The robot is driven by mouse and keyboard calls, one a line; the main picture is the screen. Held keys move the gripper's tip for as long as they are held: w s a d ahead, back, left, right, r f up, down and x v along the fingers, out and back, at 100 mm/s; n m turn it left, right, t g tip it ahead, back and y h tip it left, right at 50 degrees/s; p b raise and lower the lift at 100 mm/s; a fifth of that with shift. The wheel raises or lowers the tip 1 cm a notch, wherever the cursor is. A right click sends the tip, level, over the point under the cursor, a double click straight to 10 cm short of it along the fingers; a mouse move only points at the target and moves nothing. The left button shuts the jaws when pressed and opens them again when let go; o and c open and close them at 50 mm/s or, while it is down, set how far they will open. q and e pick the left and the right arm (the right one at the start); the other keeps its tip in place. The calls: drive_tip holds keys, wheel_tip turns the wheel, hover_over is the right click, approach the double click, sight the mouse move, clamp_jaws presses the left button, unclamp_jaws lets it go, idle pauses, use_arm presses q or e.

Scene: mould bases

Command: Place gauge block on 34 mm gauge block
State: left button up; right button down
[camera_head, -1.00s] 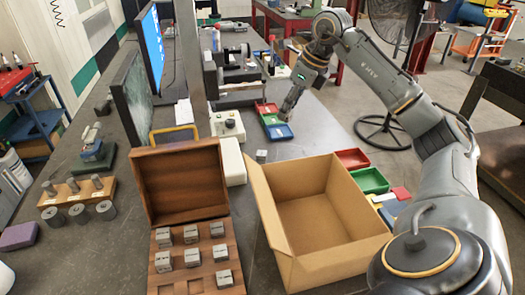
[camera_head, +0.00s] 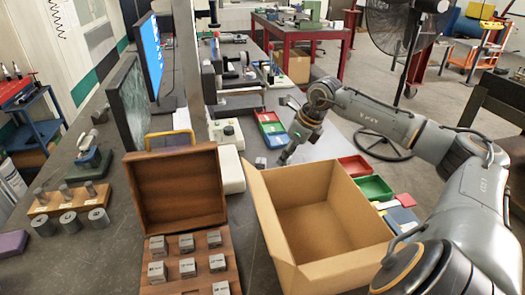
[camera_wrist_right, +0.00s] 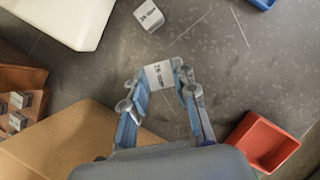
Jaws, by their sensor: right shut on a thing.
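My right gripper (camera_head: 284,160) reaches down over the bench beyond the cardboard box. In the right wrist view it (camera_wrist_right: 160,78) is shut on a small gauge block (camera_wrist_right: 158,75) with a white label too small to read surely. Another gauge block (camera_wrist_right: 149,16), the likely 34 mm one, stands alone on the bench, apart from the held block. In the head view this lone block (camera_head: 260,162) is just left of my right gripper. The held block is not clear in the head view. My left gripper is out of view.
An open wooden case (camera_head: 176,200) with several gauge blocks stands left of the open cardboard box (camera_head: 318,208). A white case (camera_head: 231,168) lies left of the lone block. Red (camera_head: 354,165), green (camera_head: 374,188) and blue (camera_head: 275,140) bins are nearby. Bare bench surrounds the lone block.

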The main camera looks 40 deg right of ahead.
drive_tip(key=shift+w+p, duration=0.5)
drive_tip(key=shift+w, duration=0.1)
drive_tip(key=shift+w+a+p, duration=0.35)
drive_tip(key=shift+w+p, duration=0.1)
drive_tip(key=shift+w, duration=0.3)
drive_tip(key=shift+w+a+f+p, duration=0.15)
drive_tip(key=shift+w+p, duration=0.15)
drive_tip(key=shift+w, duration=0.3)
drive_tip(key=shift+w+a+r+p, duration=0.15)
drive_tip(key=shift+w+p, duration=0.1)
drive_tip(key=shift+w, duration=0.3)
drive_tip(key=w, duration=0.1)
drive_tip(key=w+a+p, duration=0.1)
drive_tip(key=w, duration=0.1)
drive_tip(key=shift+p, duration=0.3)
drive_tip(key=shift+f, duration=0.8)
drive_tip(key=shift+s+d, duration=0.15)
